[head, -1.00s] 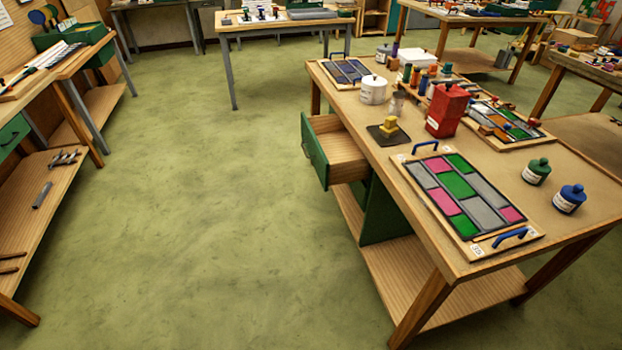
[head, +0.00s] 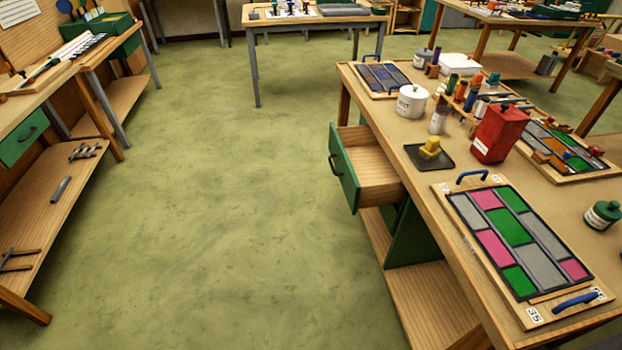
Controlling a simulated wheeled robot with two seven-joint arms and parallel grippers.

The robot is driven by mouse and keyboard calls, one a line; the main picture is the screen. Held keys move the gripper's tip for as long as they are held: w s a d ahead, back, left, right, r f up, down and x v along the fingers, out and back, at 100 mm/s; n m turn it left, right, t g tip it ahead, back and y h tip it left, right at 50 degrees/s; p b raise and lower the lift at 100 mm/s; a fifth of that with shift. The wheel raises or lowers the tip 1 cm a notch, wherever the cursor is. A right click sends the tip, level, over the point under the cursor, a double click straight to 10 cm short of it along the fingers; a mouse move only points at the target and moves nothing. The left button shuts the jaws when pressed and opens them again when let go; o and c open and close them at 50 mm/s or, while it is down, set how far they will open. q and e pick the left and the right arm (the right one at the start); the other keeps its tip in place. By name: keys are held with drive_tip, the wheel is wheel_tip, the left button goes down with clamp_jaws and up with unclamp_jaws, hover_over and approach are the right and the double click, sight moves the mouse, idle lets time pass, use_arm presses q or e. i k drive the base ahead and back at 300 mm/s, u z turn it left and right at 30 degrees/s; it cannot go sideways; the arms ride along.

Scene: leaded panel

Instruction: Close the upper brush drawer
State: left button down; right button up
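A wooden drawer with a green front (head: 343,168) and a dark handle stands pulled out from the left side of the workbench (head: 408,133) at the right. Its inside, as far as I see it, looks empty. A green panel (head: 412,236) is below it, under the bench; I cannot tell whether it holds another drawer. Another green drawer front (head: 22,137) shows in the bench at the left edge and looks shut. Neither of my grippers is in view.
The bench top carries a leaded panel (head: 520,240) with blue handles, a red container (head: 499,133), a white pot (head: 411,101) and a yellow block on a dark tray (head: 430,149). The green floor (head: 220,190) between the left and right benches is clear.

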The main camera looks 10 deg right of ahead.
sight(368, 178)
drive_tip(key=z, duration=0.3)
drive_tip(key=i, duration=0.95)
drive_tip(key=z, duration=0.8)
